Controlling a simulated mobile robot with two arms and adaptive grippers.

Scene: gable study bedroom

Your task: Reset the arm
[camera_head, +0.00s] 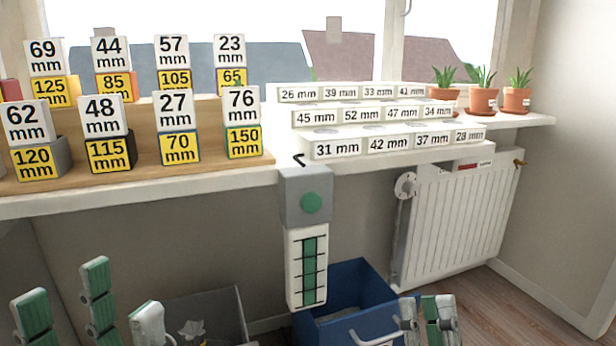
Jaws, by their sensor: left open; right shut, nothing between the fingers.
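My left gripper (64,282) is at the lower left of the head view, below the window sill. Its two green-padded fingers stand apart with nothing between them. My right gripper (428,304) is at the bottom, right of centre, in front of the blue bin. Its fingers are close together and hold nothing. Both grippers are clear of the blocks and labels on the sill. The lower parts of both grippers are cut off by the picture's bottom edge.
A wooden stepped rack (225,150) bears several mm-marked blocks on the white sill (230,178). White labelled steps (300,118) and potted plants (481,97) stand to the right. A grey box with a green disc (305,195) hangs from the edge above a blue bin (350,285). A radiator (455,215) is right.

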